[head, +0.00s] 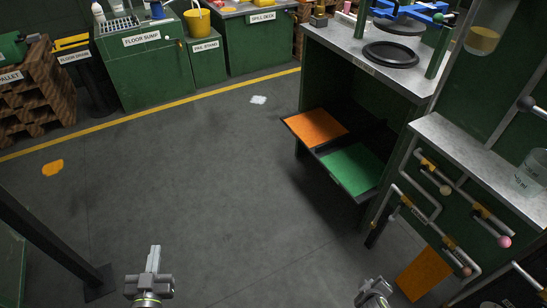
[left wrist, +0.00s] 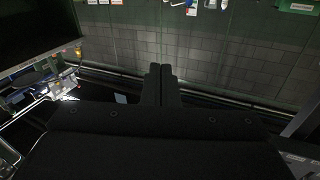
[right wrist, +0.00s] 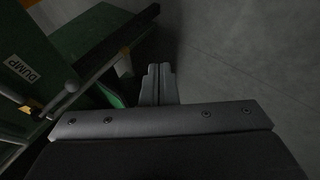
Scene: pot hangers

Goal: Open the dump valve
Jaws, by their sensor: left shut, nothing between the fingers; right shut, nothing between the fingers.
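Pipework with several yellow-bodied valves runs over the front of the green cabinet at the right of the head view. The levers end in round knobs: a tan one (head: 445,190), a pink one (head: 504,241) and a brownish one (head: 466,271). Which is the dump valve cannot be read there. In the right wrist view a DUMP label (right wrist: 22,68) sits on a green panel, with a small yellow part (right wrist: 36,111) below it. My right gripper (head: 374,287) is shut and empty, left of the pipework and apart from it. My left gripper (head: 154,250) is shut and empty over open floor.
A bench (head: 345,41) with a black ring stands beyond the pipework. Its low pull-out tray holds an orange panel (head: 316,127) and a green panel (head: 352,168). A beaker (head: 532,172) stands on the right-hand worktop. The middle floor is clear apart from a small pale patch (head: 258,99).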

